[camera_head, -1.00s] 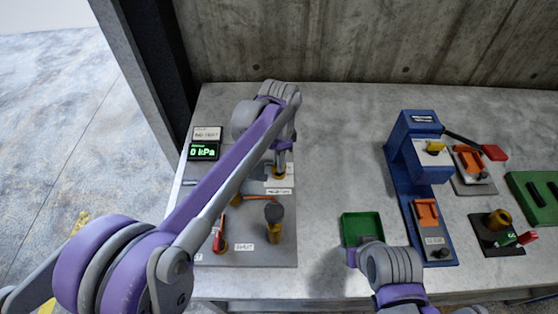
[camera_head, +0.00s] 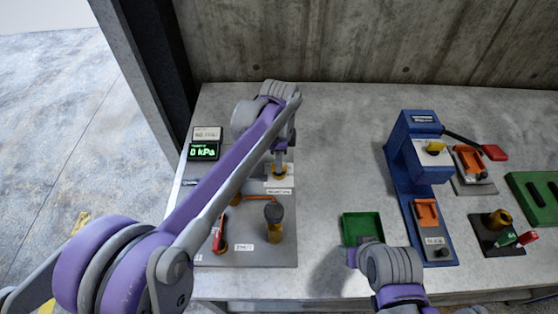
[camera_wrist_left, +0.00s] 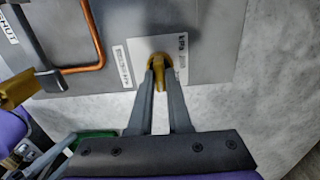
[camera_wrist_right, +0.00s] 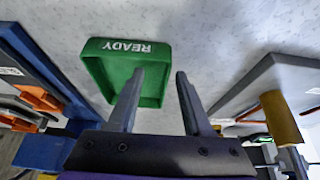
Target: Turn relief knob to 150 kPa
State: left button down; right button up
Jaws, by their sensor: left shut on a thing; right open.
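The relief knob (camera_wrist_left: 159,62) is yellow and sits on a grey panel (camera_wrist_left: 215,40) beside white label plates. In the left wrist view, my left gripper (camera_wrist_left: 160,72) has its fingertips shut on the knob. In the head view, my left gripper (camera_head: 279,168) reaches down onto the knob at the panel's right side, and the arm covers part of the panel. A display (camera_head: 203,151) reads 0 kPa in green. My right gripper (camera_wrist_right: 155,75) is open and empty, above the table near a green READY tray (camera_wrist_right: 112,48).
On the panel stand a red-handled valve (camera_head: 219,236), a dark-topped post (camera_head: 274,220) and an orange pipe (camera_head: 260,198). A blue press (camera_head: 408,160) stands to the right. The table between the panel and the press is mostly clear.

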pick_arm(q)
jog(key=c, duration=0.9)
grip_release()
jog(key=shift+o, duration=0.2)
jog(key=shift+r, duration=0.1)
notch_tip(320, 180, up, 11)
jog(key=shift+p, duration=0.35)
pick_arm(e)
jog(key=shift+w+r, duration=0.1)
jog(key=shift+r, duration=0.35)
